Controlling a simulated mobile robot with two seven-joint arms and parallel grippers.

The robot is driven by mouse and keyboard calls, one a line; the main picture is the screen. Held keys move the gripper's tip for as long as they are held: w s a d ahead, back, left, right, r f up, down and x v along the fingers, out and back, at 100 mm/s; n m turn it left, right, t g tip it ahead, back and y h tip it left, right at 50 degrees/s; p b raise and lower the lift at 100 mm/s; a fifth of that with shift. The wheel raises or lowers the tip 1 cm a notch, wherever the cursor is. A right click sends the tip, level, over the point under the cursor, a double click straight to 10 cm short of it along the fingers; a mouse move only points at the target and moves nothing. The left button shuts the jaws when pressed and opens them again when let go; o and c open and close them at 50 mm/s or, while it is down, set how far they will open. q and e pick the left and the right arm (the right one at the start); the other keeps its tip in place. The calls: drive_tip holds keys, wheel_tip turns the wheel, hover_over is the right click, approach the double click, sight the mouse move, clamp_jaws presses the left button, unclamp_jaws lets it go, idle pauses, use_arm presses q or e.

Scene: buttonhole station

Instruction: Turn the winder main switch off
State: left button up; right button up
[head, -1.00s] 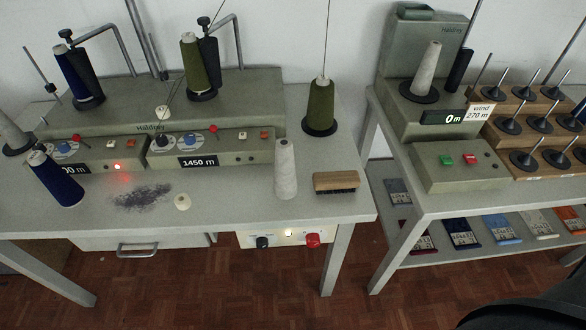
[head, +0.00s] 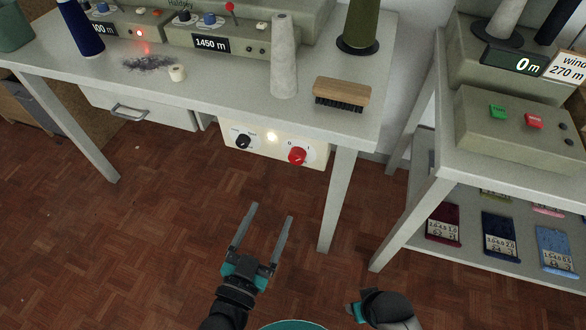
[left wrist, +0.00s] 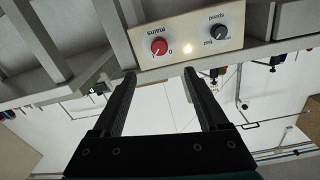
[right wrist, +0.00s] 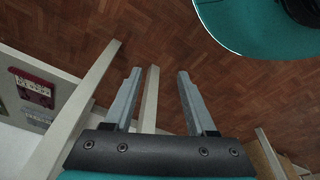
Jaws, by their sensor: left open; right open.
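The winder control panel (head: 262,146) hangs under the front edge of the left table. It carries a red rotary switch (head: 297,156), a lit lamp (head: 271,136) and a black knob (head: 243,142). The panel appears upside down in the left wrist view, with the red switch (left wrist: 159,46) at its left. My left gripper (head: 271,212) is open and empty, below and in front of the panel, apart from it. My right gripper (right wrist: 160,75) is open and empty, over the floor; in the head view only part of that arm shows at the bottom.
On the table above the panel stand a grey cone (head: 284,60) and a wooden brush (head: 341,94). A drawer (head: 140,108) is left of the panel and a table leg (head: 338,200) to its right. The second table (head: 450,185) stands at right. The floor in front is clear.

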sight(295, 161)
use_arm(q)
drive_tip(key=b+x, duration=0.4)
drive_tip(key=x, duration=0.9)
drive_tip(key=shift+x, duration=0.85)
use_arm(e)
drive_tip(key=w+r+t, duration=0.1)
drive_tip(key=w+r, duration=0.2)
drive_tip(key=r, duration=0.6)
drive_tip(key=shift+w+a+t, duration=0.3)
drive_tip(key=shift+w+a, duration=0.05)
drive_tip(key=shift+w, duration=0.05)
use_arm(q)
drive_tip(key=shift+d, duration=0.1)
drive_tip(key=shift+c, duration=0.2)
clamp_jaws()
